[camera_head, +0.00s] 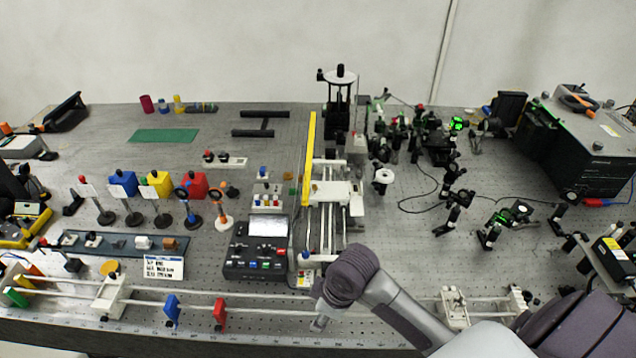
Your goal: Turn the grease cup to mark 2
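I cannot pick out the grease cup or its marks with certainty; the small parts on the bench are too small to read. A white slide assembly with rails (325,222) stands mid-bench beside a yellow bar (309,160). A small white round fitting (383,178) stands to its right. My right arm comes in from the lower right, and its gripper (319,322) points down near the front edge, by the white front rail. Its fingers are mostly hidden by the wrist, and whether it holds anything does not show. My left gripper is not in view.
A dark control box (257,250) stands left of the slide assembly. Blue (172,308) and red (220,312) plates sit on the front rail. Black optics mounts (455,200) and cables crowd the right, by a large grey instrument (590,140). Bare bench shows at centre right.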

